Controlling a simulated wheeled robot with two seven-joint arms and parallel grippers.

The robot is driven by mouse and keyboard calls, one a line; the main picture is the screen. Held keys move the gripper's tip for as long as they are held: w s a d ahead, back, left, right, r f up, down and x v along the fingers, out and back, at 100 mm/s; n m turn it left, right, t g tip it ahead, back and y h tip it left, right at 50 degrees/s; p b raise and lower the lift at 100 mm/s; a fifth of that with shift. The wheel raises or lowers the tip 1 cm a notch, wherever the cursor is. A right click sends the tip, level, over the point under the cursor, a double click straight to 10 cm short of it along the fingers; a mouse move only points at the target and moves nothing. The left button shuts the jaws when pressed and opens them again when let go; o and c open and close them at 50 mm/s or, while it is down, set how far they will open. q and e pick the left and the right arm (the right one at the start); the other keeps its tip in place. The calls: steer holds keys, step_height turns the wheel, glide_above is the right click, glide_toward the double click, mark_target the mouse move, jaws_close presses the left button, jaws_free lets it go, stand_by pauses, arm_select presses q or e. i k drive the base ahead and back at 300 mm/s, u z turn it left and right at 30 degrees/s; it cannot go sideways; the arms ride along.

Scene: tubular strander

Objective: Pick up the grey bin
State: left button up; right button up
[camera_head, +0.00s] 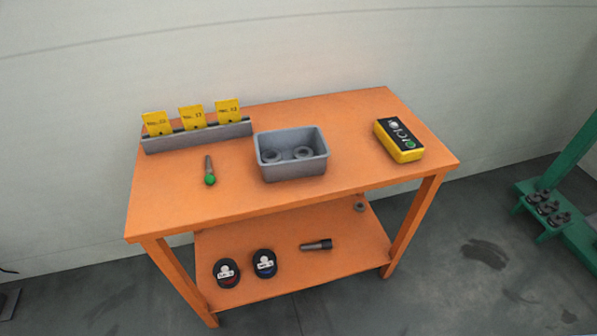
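The grey bin (293,170) stands upright on the top of the orange table (350,115), a little right of the middle. It is open at the top, and dark grey ring-shaped parts (303,153) lie inside it. Neither of my grippers shows in the head view, and nothing touches the bin from above.
A grey rack with yellow cards (198,137) stands behind left, close to the bin. A green-tipped tool (210,179) lies left and a yellow box (405,154) right. The lower shelf (340,270) holds two dark round items and a dark cylinder. A wall stands behind.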

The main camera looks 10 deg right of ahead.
mark_target(285, 141)
steer(key=k, duration=0.3)
steer(key=u, duration=1.15)
steer(key=i, duration=1.05)
steer(key=z, duration=1.75)
